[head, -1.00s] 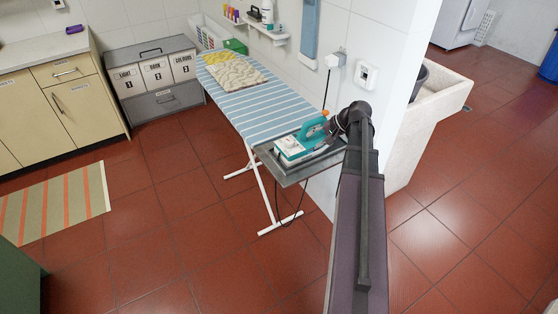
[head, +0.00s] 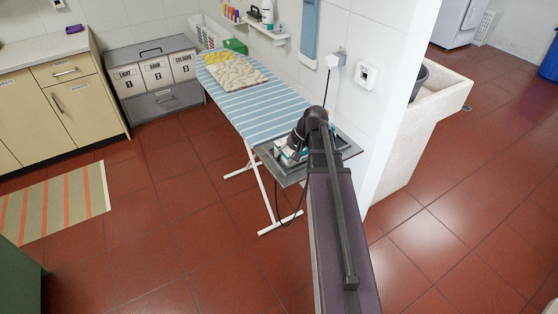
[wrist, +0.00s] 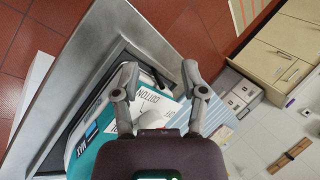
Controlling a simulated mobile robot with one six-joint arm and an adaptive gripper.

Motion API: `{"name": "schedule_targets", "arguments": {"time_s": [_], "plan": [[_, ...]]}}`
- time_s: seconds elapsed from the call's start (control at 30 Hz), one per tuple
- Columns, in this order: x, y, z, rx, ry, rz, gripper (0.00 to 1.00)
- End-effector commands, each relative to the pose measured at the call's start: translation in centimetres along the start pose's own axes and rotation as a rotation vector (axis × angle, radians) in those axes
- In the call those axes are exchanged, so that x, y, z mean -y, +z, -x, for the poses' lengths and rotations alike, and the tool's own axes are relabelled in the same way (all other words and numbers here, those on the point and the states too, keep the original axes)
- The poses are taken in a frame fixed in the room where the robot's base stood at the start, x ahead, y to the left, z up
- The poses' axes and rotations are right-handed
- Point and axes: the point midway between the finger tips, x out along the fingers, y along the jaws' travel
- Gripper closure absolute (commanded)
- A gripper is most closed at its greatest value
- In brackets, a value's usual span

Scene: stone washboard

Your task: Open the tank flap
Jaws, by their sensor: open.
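The teal and white iron (head: 284,154) sits on the metal rest at the near end of the ironing board, mostly covered by my arm in the head view. In the wrist view the iron (wrist: 108,148) lies below my gripper, with printed words such as "COTTON" and "MAX" showing. My gripper (wrist: 158,72) is open, its two fingers apart above the iron, with nothing held between them. I cannot make out the tank flap for certain; my gripper body hides part of the iron.
The metal rest (wrist: 92,50) has a raised rim around the iron. The striped ironing board (head: 250,98) carries folded cloths (head: 235,72). A wall with a socket (head: 366,75) stands close on the right. A cord hangs below the rest. The floor (head: 190,220) in front is clear.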

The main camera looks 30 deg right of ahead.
Motion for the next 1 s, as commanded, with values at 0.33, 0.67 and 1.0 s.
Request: {"name": "schedule_targets", "arguments": {"time_s": [0.33,0.67,1.0], "plan": [[1.3,1.8,-1.2,0.018,0.053,0.053,0.45],[1.4,1.9,-1.3,0.020,0.059,0.059,0.45],[1.4,1.9,-1.3,0.020,0.059,0.060,0.45]]}}
